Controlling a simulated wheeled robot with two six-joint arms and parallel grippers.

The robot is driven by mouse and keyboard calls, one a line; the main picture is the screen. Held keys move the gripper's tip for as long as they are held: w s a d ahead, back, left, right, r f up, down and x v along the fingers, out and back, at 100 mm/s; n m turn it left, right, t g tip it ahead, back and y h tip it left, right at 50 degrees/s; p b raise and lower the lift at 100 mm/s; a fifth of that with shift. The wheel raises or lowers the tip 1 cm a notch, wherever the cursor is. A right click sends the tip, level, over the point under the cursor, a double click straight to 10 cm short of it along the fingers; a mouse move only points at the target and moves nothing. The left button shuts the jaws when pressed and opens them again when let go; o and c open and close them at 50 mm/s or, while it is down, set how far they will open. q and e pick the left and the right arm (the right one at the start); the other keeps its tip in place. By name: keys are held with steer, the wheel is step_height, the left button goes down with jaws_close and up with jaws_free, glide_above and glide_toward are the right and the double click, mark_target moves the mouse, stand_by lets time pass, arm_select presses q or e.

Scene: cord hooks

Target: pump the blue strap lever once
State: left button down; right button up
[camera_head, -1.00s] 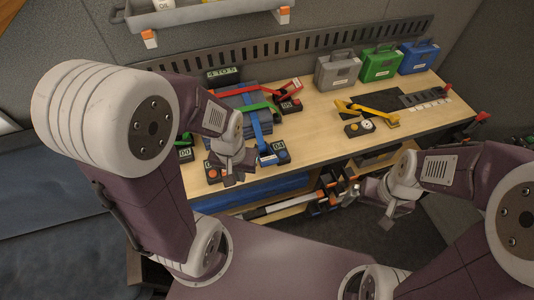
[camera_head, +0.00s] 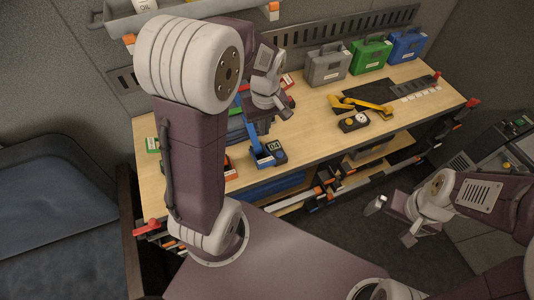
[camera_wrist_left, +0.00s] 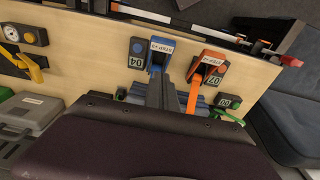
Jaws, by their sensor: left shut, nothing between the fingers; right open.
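The blue strap buckle (camera_head: 268,153), with a "04" tag, sits near the front edge of the workbench. In the left wrist view its blue lever part (camera_wrist_left: 161,48) carries a white "STRAP 04" label. My left gripper (camera_wrist_left: 157,88) is shut with nothing in it, close to the blue strap just behind the buckle. In the head view the left gripper (camera_head: 274,109) is above the straps, behind the buckle. I cannot tell if it touches the strap. My right gripper (camera_head: 392,222) is open and empty, off the bench's front edge.
An orange strap buckle (camera_wrist_left: 212,64) tagged "07" stands beside the blue one, with a green one (camera_wrist_left: 228,101) beyond. Grey (camera_head: 329,65), green (camera_head: 370,57) and blue cases (camera_head: 407,44) line the back.

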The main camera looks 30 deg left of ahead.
arm_select(q)
glide_above(265, 160)
steer(key=a, duration=0.1)
step_height(265, 160, down, 10)
steer(key=shift+w+d+f, duration=0.1)
steer(key=shift+d+f, duration=0.1)
steer(key=shift+f, duration=0.4)
steer(key=shift+w+d+f, duration=0.1)
steer(key=shift+d+f, duration=0.1)
steer(key=shift+f, duration=0.4)
steer(key=shift+s+d+f+b, duration=0.25)
steer(key=shift+s+f+b, duration=0.05)
steer(key=shift+f, duration=0.15)
arm_select(e)
steer(key=shift+f, duration=0.3)
steer(key=shift+w, duration=0.1)
